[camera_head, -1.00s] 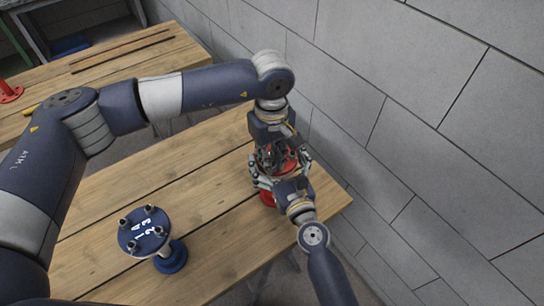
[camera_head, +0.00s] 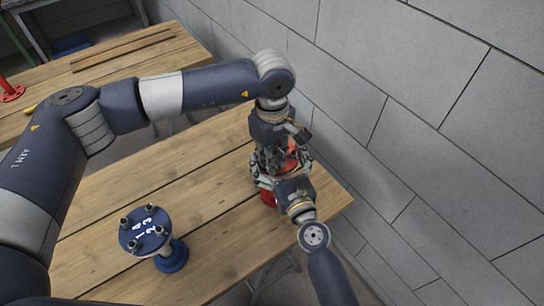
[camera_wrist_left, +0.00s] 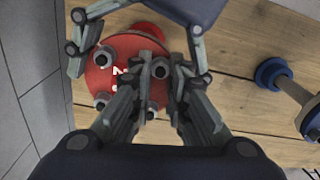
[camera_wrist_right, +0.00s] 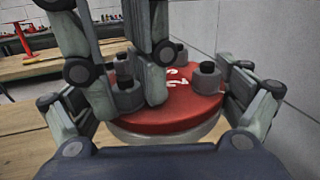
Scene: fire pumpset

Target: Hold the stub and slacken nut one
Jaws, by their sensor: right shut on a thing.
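The red stub (camera_head: 268,197) stands at the table's far right corner, largely hidden by both grippers. Its flange shows in the left wrist view (camera_wrist_left: 128,47) with several bolts and nuts and white markings, partly covered. My right gripper (camera_wrist_right: 165,120) is shut around the rim of the red flange, a finger on each side. My left gripper (camera_wrist_left: 161,62) points down over the flange. Its fingers are apart, one on each side of a nut (camera_wrist_left: 160,69); I see no clear grip on it. The nut also shows between those fingers in the right wrist view (camera_wrist_right: 126,92).
A blue stub (camera_head: 172,256) with a numbered, bolted flange stands at the front left of the wooden table (camera_head: 215,215). A grey block wall (camera_head: 420,120) rises close behind on the right. A second table (camera_head: 130,60) stands at the back left.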

